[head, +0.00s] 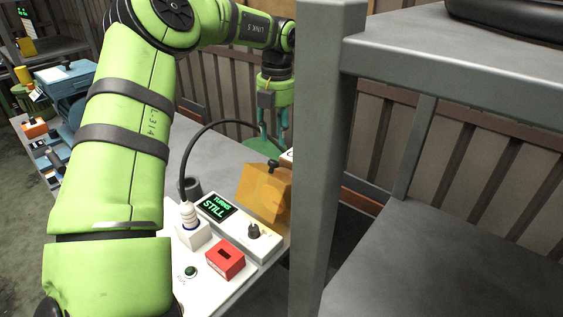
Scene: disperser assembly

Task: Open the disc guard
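An amber, box-like cover (262,195), which looks like the disc guard, stands on the white machine bench behind the display panel. It has a dark knob on top, and its right side is cut off by a grey post. I cannot tell whether it is open. My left gripper (275,139) points down just behind it, above a green round surface (259,146). Its two teal fingers stand apart with nothing visible between them. No contact with the cover shows. My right gripper is out of view.
A panel (217,207) reads "TURNS STILL" and has a dark knob. A white plug (189,216) with a black cable, a red switch box (225,260) and a green button (190,271) are in front. The grey post (325,150) and a shelf (450,60) block the right.

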